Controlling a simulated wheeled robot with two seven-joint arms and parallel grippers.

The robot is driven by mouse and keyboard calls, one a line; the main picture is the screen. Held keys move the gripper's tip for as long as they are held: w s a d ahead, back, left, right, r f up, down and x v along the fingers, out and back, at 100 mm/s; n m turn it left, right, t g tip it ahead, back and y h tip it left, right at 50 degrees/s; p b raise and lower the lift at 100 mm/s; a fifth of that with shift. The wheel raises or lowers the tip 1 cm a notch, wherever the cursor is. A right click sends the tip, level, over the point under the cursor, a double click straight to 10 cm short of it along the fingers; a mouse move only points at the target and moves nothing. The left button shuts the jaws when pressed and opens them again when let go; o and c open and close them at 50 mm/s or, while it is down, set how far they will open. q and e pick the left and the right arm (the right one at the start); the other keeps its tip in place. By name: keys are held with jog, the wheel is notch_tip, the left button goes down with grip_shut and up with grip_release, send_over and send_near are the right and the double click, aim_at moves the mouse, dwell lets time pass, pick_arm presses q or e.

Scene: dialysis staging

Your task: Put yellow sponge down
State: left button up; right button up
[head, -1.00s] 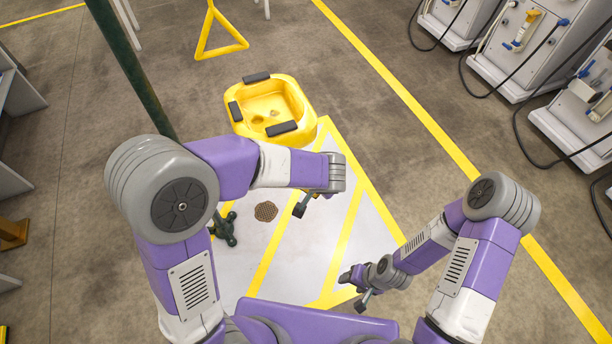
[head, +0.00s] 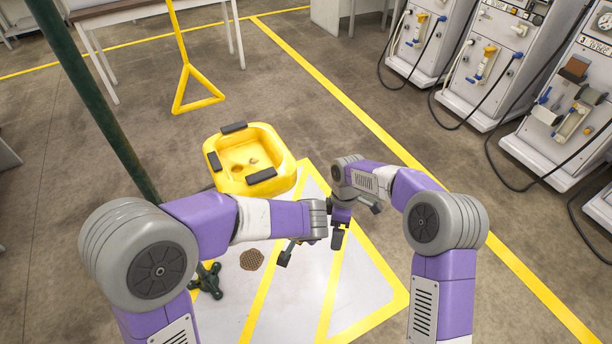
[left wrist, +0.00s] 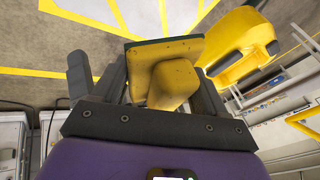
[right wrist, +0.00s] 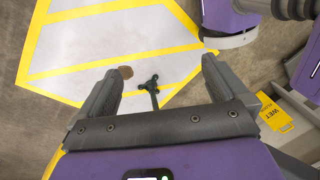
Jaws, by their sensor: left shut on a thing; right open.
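The yellow sponge (left wrist: 170,80), with a dark green layer along one side, is held between the fingers of my left gripper in the left wrist view. In the head view my left gripper (head: 298,250) hangs over the white floor patch with yellow stripes (head: 350,300), and my arm hides the sponge. My right gripper (head: 354,222) is to its right over the same patch. In the right wrist view my right gripper (right wrist: 155,90) is open, with nothing between its fingers.
A yellow tub (head: 285,175) with black pads stands at the patch's far end. Dialysis machines (head: 480,65) with hoses line the right. Part of the striped patch is bare.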

jog(key=a+r+n, duration=0.3)
jog(key=r+n, duration=0.1)
jog(key=r, duration=0.2)
jog(key=a+r+n+t, duration=0.1)
jog(key=a+r+n, duration=0.2)
jog(key=r+n, duration=0.2)
jog(key=w+a+r+n+t, duration=0.1)
jog(key=a+r+n, duration=0.2)
jog(key=r+n, duration=0.2)
notch_tip(320, 180, up, 4)
jog(key=shift+f+h, duration=0.1)
jog(key=shift+h, duration=0.2)
notch_tip(320, 180, down, 12)
jog(key=shift+r, duration=0.1)
jog(key=c, duration=1)
pick_arm(q)
jog(key=o, duration=1.4)
pick_arm(e)
jog(key=shift+c, duration=0.2)
